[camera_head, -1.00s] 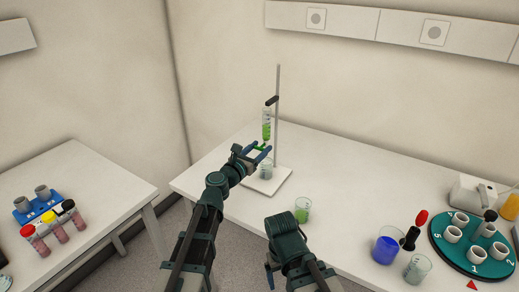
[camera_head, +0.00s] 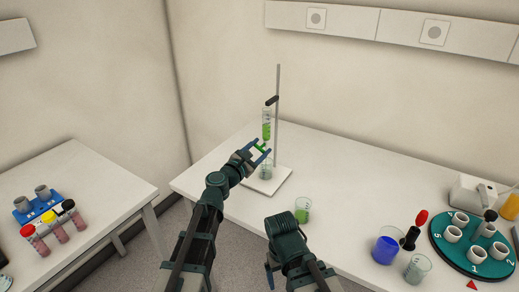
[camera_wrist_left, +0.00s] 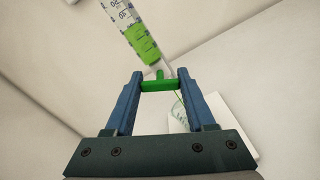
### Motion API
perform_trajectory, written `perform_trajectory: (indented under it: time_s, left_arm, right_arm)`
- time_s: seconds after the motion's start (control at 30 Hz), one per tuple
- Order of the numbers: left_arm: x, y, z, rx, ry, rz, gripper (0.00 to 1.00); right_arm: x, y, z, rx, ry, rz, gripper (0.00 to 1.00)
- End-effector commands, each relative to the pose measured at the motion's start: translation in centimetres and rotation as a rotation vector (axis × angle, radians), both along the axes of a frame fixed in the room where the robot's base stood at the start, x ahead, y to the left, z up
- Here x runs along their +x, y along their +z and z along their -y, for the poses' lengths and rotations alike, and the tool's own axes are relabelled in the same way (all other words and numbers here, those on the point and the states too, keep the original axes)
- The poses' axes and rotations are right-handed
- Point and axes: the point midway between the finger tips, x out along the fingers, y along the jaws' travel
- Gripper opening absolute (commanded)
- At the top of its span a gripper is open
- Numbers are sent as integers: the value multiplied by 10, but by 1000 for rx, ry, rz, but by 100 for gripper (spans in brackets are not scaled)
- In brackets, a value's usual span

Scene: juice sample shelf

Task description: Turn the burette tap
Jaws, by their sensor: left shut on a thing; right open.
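The burette (camera_head: 266,124) holds green liquid and hangs upright on the grey stand rod (camera_head: 278,110). It also shows in the left wrist view (camera_wrist_left: 141,42). Its green tap (camera_wrist_left: 157,85) lies between the two blue fingers of my left gripper (camera_wrist_left: 158,84), which is shut on it. In the head view the left gripper (camera_head: 260,148) is just below the burette. A thin green line runs down from the tap in the wrist view. A glass beaker (camera_head: 266,170) stands under it on the white stand base (camera_head: 274,184). My right gripper (camera_head: 269,275) is partly hidden, low in the head view.
A beaker with green liquid (camera_head: 302,210), a blue-filled beaker (camera_head: 386,250) and an empty beaker (camera_head: 417,267) stand on the table. A green carousel (camera_head: 440,250) with white cups is at right. A side table (camera_head: 110,185) at left holds capped tubes.

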Motion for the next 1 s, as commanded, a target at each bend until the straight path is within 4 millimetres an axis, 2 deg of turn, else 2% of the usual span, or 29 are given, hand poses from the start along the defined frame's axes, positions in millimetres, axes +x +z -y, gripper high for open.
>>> perform_trajectory:
  time_s: [0.1,0.13,0.27,0.3,0.73,1.0]
  left_arm:
    - [-1,0,0,0,-1,0,0]
    - [-1,0,0,-1,-1,-1,59]
    - [-1,0,0,-1,-1,-1,82]
    - [-1,0,0,-1,-1,-1,85]
    - [-5,0,-1,-2,0,-1,85]
    - [-32,0,-9,-2,-2,-1,85]
  right_arm:
    - [0,0,0,0,0,0,90]
    - [0,0,0,0,0,0,90]
    - [0,0,0,0,0,0,90]
    - [0,0,0,0,0,0,90]
    - [0,0,0,0,0,0,90]
    - [0,0,0,0,0,0,90]
